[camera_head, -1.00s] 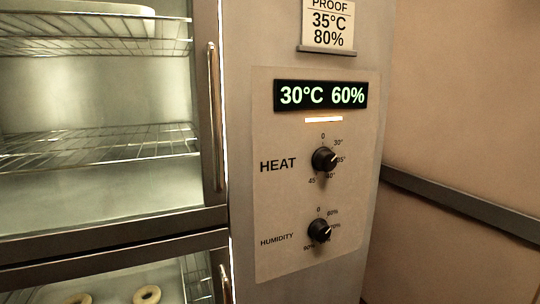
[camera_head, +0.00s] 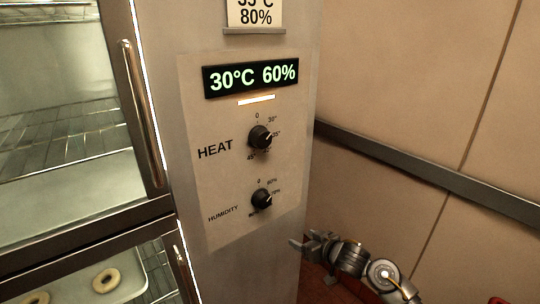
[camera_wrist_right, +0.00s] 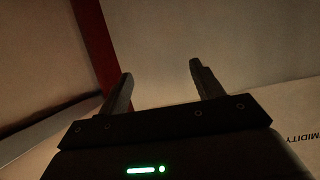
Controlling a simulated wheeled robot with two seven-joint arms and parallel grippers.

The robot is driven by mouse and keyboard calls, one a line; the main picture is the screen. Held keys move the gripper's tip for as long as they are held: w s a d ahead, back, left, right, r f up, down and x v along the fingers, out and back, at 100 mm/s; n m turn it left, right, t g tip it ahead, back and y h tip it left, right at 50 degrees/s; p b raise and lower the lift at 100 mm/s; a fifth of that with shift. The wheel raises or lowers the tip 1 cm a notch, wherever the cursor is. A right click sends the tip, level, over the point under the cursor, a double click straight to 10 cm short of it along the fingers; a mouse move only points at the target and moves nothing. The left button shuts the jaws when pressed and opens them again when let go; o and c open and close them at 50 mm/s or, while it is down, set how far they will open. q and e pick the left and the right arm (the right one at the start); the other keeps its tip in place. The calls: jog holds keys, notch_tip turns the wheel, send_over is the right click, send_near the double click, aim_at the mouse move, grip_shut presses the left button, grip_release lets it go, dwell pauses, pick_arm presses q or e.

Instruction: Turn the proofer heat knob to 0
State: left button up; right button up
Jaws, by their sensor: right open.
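The black heat knob (camera_head: 260,137) sits on the proofer's control panel (camera_head: 196,228), beside the word HEAT. Its pale pointer mark is toward the upper right, between the 30° and 35° marks as far as I can tell. The display (camera_head: 251,77) above it reads 30°C 60%. The black humidity knob (camera_head: 262,198) is below it. My right gripper (camera_head: 297,243) is at the lower right, below and to the right of both knobs, apart from them. In the right wrist view its two fingers (camera_wrist_right: 160,82) are spread with nothing between them. My left gripper is not in view.
The glass proofer doors with long metal handles (camera_head: 142,112) are at the left. Doughnuts (camera_head: 106,280) lie behind the lower glass. A dark rail (camera_head: 420,177) runs along the wall at the right. The space before the panel is clear.

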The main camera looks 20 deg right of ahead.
jog(key=s+a+r+n+t+y+p, duration=0.1)
jog(key=a+r, duration=0.1)
jog(key=r, duration=0.9)
jog(key=s+a+r+n+t+y+p, duration=0.1)
jog(key=a+r, duration=0.1)
jog(key=r, duration=0.9)
jog(key=n+t+y+p, duration=0.1)
jog(key=n+y+p, duration=0.1)
jog(key=n+p, duration=0.1)
send_near(266, 139)
pick_arm(q)
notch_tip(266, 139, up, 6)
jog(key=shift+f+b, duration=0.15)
jog(key=shift+b, duration=0.15)
pick_arm(e)
jog(key=x, duration=0.8)
jog(key=shift+w+a+f, duration=0.1)
jog(key=shift+w+a, duration=0.15)
jog(key=shift+w, duration=0.1)
jog(key=c, duration=1)
